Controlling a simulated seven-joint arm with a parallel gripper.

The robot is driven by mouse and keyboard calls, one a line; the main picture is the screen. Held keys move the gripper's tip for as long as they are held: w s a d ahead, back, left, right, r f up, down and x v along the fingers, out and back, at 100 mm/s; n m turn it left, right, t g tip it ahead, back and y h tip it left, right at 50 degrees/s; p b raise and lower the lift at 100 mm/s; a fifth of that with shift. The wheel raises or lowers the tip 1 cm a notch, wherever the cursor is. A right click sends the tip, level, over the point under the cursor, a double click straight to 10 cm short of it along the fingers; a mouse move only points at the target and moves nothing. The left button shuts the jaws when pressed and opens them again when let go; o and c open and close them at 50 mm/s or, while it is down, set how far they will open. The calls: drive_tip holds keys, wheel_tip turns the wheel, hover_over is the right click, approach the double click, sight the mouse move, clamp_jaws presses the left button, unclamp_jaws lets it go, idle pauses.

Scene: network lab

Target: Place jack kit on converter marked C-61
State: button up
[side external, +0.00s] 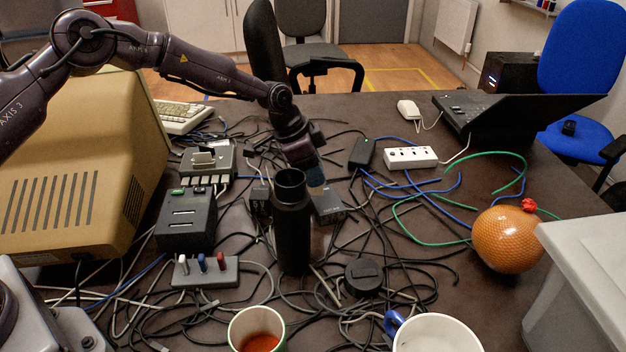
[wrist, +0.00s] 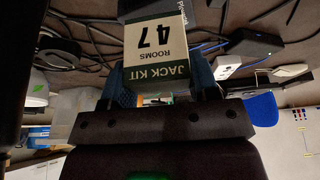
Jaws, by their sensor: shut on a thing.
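The jack kit, a small box (wrist: 163,48) with a cream and dark-green label reading "JACK KIT ROOMS 47", shows upside down in the wrist view. My gripper (wrist: 160,85) is shut on it, with blue fingertips on both sides. In the side view my gripper (side external: 316,180) is behind the tall black cylinder, low over a small black box (side external: 328,204), and the kit is hard to make out. Another small black box (side external: 259,202) stands left of the cylinder, partly hidden. These look like converters; I cannot read C-61 on either. Contact between kit and box cannot be told.
The tall open black cylinder (side external: 292,225) stands close in front of my gripper. A dark unit (side external: 186,220), a switch block (side external: 205,272), a round black puck (side external: 363,277), a white power strip (side external: 410,157) and an orange ball (side external: 507,240) surround the spot. Loose cables cover the table.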

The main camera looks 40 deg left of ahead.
sight(318, 191)
drive_tip(key=shift+f, duration=1.55)
drive_tip(key=o, duration=1)
drive_tip(key=shift+f, duration=0.15)
